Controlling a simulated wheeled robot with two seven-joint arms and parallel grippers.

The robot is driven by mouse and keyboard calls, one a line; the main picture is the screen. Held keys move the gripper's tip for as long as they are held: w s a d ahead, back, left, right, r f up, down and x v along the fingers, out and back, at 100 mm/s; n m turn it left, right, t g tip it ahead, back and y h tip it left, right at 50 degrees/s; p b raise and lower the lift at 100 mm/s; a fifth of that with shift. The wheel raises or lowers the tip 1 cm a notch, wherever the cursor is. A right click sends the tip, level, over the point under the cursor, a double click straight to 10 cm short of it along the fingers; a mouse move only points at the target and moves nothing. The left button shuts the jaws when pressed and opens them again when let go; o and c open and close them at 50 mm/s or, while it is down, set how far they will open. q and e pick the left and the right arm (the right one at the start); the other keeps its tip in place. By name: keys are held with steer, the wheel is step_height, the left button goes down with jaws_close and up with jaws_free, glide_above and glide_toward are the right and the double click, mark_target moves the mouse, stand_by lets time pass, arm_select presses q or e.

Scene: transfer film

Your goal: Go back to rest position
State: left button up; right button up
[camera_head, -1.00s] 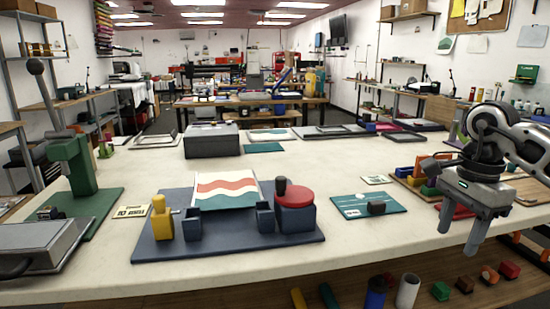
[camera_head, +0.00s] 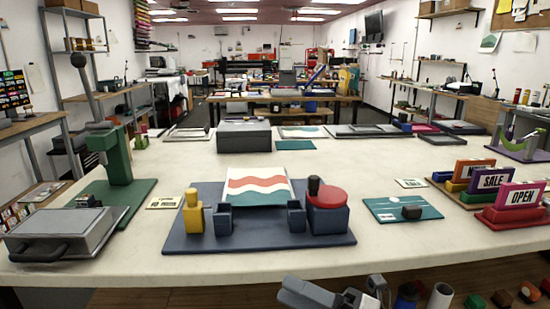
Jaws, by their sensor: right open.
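My right gripper (camera_head: 322,293) is low at the bottom edge of the head view, in front of the table's front edge. It is open and I see nothing between its fingers. Part of it is cut off by the frame. My left gripper is not in view. On the white table (camera_head: 380,240) lies a dark blue jig plate (camera_head: 265,243). It bears a sheet with a red wave and a teal band (camera_head: 258,185), a yellow peg-like piece (camera_head: 193,212) and a round red-topped block (camera_head: 327,198).
A green lever press (camera_head: 117,160) and a grey lidded plate (camera_head: 70,228) stand at the left. A teal card (camera_head: 402,208) and colored sign stands (camera_head: 515,205) are at the right. Small colored blocks (camera_head: 502,298) lie below the table's front edge.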

steer(key=d+f+m+t+h, duration=0.4)
steer(key=f+m+t+h, duration=0.4)
steer(key=m, duration=0.9)
steer(key=s+d+f+m+g+h, duration=0.2)
steer(key=s+d+f+m+h, duration=0.1)
steer(key=s+f+m, duration=0.3)
steer(key=s+d+f+m+g+h, duration=0.2)
steer(key=s+d+f+m+h, duration=0.2)
steer(key=f+m, duration=0.6)
steer(key=s+f+h, duration=0.1)
steer(key=s, duration=0.1)
steer(key=shift+s+m+g+h, duration=0.3)
steer(key=shift+g+h, duration=0.1)
steer(key=shift+c, duration=1.2)
steer(key=shift+w+a, duration=0.1)
steer(key=shift+a, duration=0.1)
steer(key=shift+c, duration=0.2)
